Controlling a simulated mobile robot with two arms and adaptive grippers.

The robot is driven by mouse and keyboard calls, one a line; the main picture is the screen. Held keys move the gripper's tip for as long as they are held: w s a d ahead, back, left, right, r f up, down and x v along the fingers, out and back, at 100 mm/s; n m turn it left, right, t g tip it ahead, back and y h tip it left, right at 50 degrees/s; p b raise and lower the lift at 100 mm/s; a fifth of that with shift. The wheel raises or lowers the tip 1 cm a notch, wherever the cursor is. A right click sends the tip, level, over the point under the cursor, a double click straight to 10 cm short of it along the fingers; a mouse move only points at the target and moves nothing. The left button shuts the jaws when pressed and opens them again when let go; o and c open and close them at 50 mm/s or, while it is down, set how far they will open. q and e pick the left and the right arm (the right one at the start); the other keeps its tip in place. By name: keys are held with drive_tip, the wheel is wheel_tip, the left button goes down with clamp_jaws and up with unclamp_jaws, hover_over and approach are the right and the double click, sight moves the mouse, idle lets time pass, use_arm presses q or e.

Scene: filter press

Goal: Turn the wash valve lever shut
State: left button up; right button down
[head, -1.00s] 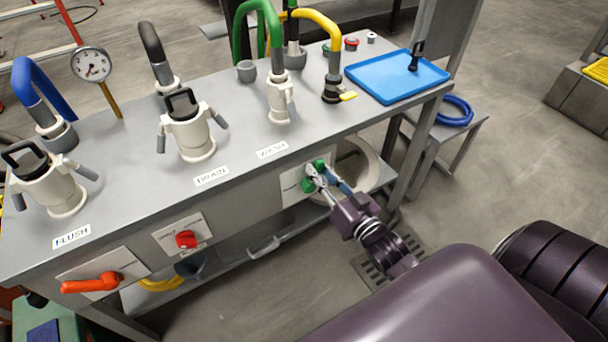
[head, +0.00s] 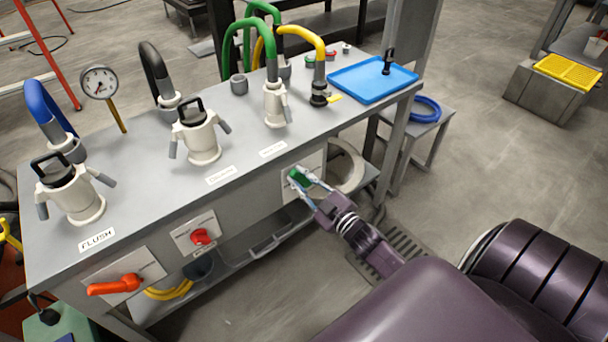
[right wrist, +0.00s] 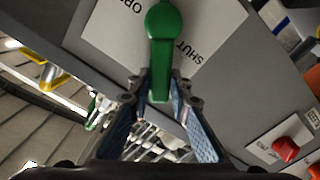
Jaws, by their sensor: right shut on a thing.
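The green wash valve lever (head: 299,178) is on a light plate on the bench front, below the WASH label (head: 273,149). In the right wrist view the lever (right wrist: 162,55) runs from its round hub down between my finger pads. It lies between the printed words OPEN, partly cut off, and SHUT (right wrist: 188,54). My right gripper (head: 307,182) is shut on the lever's free end, one finger on each side; its fingertips (right wrist: 158,90) show in the wrist view. My left gripper is not in view.
A red knob (head: 200,237) and an orange lever (head: 116,285) are further left on the bench front. White couplings and hoses stand on top, with a blue tray (head: 372,80) at the right end.

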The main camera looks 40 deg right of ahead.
drive_tip(key=shift+a+f+n, duration=0.4)
drive_tip(key=shift+n, duration=0.6)
drive_tip(key=shift+f, duration=0.1)
drive_tip(key=c, duration=1.8)
unclamp_jaws()
drive_tip(key=shift+o, duration=0.2)
drive_tip(key=shift+s, duration=0.1)
drive_tip(key=s, duration=1.2)
drive_tip(key=shift+d, duration=0.15)
drive_tip(key=shift+w, duration=0.1)
